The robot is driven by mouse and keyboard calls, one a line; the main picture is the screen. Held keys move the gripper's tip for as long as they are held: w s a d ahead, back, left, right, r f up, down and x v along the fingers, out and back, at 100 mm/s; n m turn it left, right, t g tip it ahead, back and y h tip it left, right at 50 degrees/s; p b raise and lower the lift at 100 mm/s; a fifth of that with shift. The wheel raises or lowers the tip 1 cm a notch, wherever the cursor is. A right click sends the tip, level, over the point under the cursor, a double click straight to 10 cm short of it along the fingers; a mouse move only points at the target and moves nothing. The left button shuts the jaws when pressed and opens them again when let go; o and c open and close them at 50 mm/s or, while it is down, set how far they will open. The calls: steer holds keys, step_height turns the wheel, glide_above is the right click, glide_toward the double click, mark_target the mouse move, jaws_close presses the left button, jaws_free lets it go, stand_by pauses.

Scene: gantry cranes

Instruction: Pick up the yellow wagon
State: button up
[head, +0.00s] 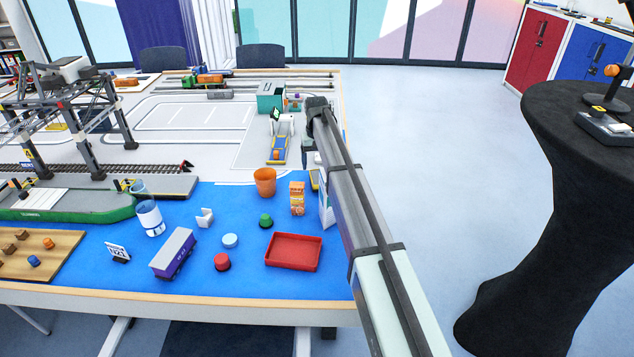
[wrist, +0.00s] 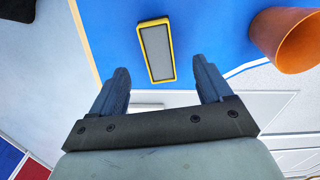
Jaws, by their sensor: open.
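The yellow wagon (wrist: 157,52) shows in the wrist view as a small yellow-rimmed block with a grey top on the blue surface. It lies ahead of my open gripper (wrist: 160,74), roughly in line with the gap between the two blue-grey fingers. Nothing is between the fingers. In the head view my gripper (head: 307,158) hangs near the table's right edge. A yellow piece (head: 315,180), probably the same wagon, shows there beside my arm, which partly hides it.
An orange cup (wrist: 288,38) stands right of the wagon in the wrist view. A gantry crane (head: 75,120) stands at left.

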mark_target(317, 177)
steer(key=shift+w+d+f, duration=0.1)
steer(key=shift+w+f, duration=0.05)
steer(key=shift+f, duration=2)
steer(key=shift+w+f, duration=0.15)
steer(key=shift+f, duration=1.95)
steer(key=shift+c, duration=0.3)
steer(key=c, duration=1)
